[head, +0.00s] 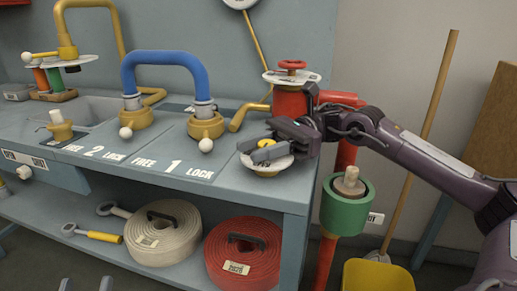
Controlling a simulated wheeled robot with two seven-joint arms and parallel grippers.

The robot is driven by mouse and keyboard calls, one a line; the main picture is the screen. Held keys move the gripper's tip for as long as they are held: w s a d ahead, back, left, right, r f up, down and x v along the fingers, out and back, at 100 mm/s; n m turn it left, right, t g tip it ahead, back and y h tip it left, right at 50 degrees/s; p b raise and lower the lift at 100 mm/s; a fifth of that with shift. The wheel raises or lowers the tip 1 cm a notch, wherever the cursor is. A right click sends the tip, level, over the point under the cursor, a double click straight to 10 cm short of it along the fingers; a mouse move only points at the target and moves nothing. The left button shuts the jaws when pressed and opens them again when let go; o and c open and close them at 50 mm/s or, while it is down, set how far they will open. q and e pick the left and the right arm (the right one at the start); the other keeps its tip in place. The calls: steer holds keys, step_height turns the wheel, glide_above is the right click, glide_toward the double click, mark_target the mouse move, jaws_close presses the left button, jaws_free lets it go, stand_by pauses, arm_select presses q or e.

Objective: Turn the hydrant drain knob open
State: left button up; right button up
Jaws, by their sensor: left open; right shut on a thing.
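The hydrant (290,103) is a red body at the back right of the bench, with a white plate and a red handwheel (292,65) on top. A brass spout (250,114) points left from it. My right gripper (264,152) is in front of the hydrant, low over a round white plate (270,167) at the bench's front right corner. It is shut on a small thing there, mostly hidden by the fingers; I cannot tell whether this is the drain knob. My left gripper (86,285) is open and empty at the bottom edge, with only its fingertips showing.
Two brass fittings joined by a blue hose (165,58) stand left of the hydrant, by labels FREE and LOCK. A green cup (346,208) is on the red pipe at right. Coiled hoses, white (161,232) and red (243,254), lie on the lower shelf.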

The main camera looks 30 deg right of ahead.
steer(key=o, duration=1)
